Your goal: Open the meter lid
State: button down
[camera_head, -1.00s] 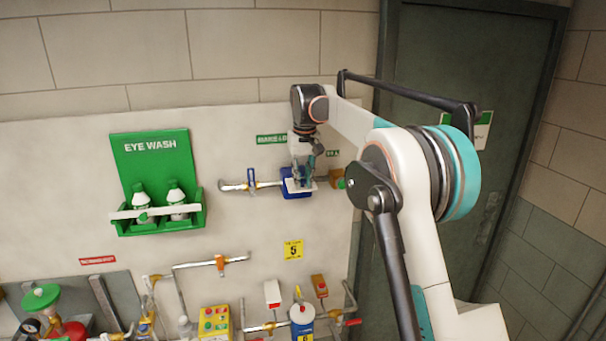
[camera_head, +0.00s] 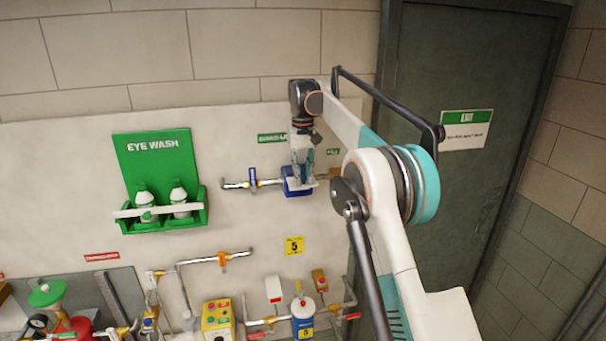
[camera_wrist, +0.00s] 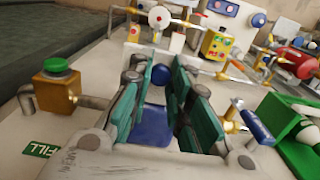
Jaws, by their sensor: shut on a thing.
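The blue meter (camera_head: 297,182) sits on a pipe on the pale wall panel, below the green make-up label. My gripper (camera_head: 303,183) points down at it from above and covers much of it. In the wrist view the teal fingers of my gripper (camera_wrist: 168,108) stand on both sides of the blue meter body (camera_wrist: 155,127), with a gap visible between them. A round dark blue part (camera_wrist: 161,75) shows between the fingertips. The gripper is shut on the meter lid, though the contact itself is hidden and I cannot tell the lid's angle.
A blue-handled valve (camera_head: 253,180) is left of the meter on the same pipe. A brass block with a green button (camera_wrist: 55,85) is on its other side. The green eye wash station (camera_head: 160,185) hangs further left. A dark door (camera_head: 460,120) stands at right.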

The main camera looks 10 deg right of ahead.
jog(key=c, duration=1.5)
grip_release()
jog(key=shift+w+f, duration=0.1)
jog(key=shift+f, duration=0.1)
